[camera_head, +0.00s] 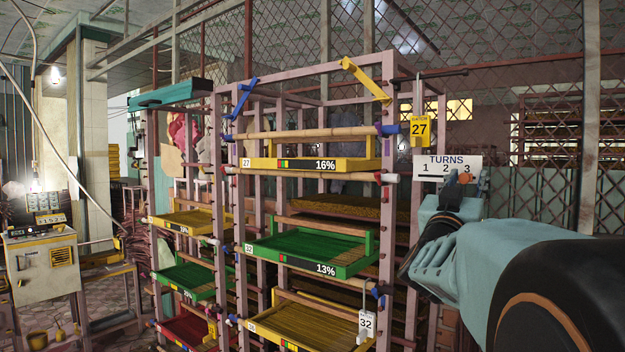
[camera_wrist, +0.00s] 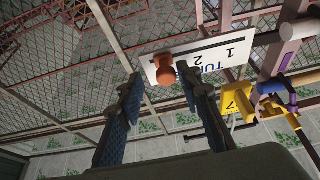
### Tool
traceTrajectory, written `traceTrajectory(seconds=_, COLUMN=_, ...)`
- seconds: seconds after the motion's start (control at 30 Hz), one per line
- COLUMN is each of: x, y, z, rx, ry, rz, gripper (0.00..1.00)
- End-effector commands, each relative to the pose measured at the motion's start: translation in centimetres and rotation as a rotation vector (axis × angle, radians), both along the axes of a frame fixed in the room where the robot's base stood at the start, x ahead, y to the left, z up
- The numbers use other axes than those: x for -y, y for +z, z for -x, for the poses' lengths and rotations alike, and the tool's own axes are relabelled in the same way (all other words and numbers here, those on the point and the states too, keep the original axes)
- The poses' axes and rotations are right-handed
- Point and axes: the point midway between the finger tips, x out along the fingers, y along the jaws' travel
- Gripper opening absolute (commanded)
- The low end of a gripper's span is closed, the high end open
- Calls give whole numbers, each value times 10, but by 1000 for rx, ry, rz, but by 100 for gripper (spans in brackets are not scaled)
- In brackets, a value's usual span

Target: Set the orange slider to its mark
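The orange slider (camera_head: 465,178) is a small knob on the white TURNS plate (camera_head: 447,160), which carries the numbers 1, 2 and 3. In the head view it is at the plate's right end, near the 3. In the wrist view the slider (camera_wrist: 163,69) lies toward the plate's end away from the 1 and 2, and the 3 is not readable there. My gripper (camera_head: 462,192) is at the right end of the plate. In the wrist view my gripper (camera_wrist: 158,80) is open, with one finger on each side of the slider and visible gaps; contact is not visible.
A yellow tag marked 27 (camera_head: 420,129) hangs just above the plate, by the pink rack post (camera_head: 388,215). The rack holds a yellow tray (camera_head: 310,164) marked 16% and a green tray (camera_head: 311,250) marked 13%. A mesh fence (camera_head: 530,190) stands behind.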

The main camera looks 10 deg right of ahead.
Motion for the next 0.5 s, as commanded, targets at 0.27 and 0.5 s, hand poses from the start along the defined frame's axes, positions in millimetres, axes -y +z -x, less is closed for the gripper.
traceTrajectory(seconds=0.27, x=-2, y=2, z=-1, rx=0, ry=4, rz=1, gripper=33)
traceTrajectory(seconds=0.5, x=-3, y=36, z=-1, rx=5, ry=5, rz=2, gripper=33)
